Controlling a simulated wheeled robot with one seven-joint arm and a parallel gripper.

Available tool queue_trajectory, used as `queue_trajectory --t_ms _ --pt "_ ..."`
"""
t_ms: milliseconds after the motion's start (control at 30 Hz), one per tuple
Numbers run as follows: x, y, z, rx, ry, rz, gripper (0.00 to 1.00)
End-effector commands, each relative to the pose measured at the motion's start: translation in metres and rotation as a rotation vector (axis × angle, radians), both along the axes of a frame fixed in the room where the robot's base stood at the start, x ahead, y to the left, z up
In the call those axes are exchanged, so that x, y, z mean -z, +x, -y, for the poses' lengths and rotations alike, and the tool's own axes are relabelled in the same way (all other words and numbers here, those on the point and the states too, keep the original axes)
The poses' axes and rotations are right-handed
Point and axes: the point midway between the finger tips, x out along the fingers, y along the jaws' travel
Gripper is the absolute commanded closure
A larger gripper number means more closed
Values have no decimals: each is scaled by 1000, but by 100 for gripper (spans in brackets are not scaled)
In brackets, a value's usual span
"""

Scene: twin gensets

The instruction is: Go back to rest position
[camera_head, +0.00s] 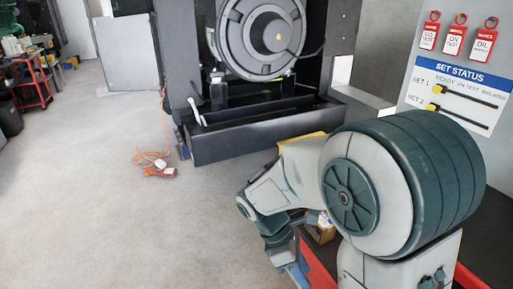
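My arm is folded in the lower right of the head view, with its large grey-green joint close to the camera. Its wrist bends downward, and my gripper (288,260) hangs near the bottom edge beside a red-edged dark surface. The fingers are too small and too covered to tell apart, so I cannot see whether they are open or hold anything.
A status board (462,92) has two sliders, with yellow knobs at left, below three red tags (454,38). A genset (262,38) stands on a dark base frame (250,140). Orange cable (152,159) lies on open floor. A red cart (32,85) is far left.

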Motion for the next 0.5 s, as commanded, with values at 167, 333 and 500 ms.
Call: queue_trajectory --t_ms 167,333,500 --pt "-31 -10 13 274 72 195 66" --pt "-56 -20 23 542 139 365 66" --pt "-79 -29 31 816 209 522 66"
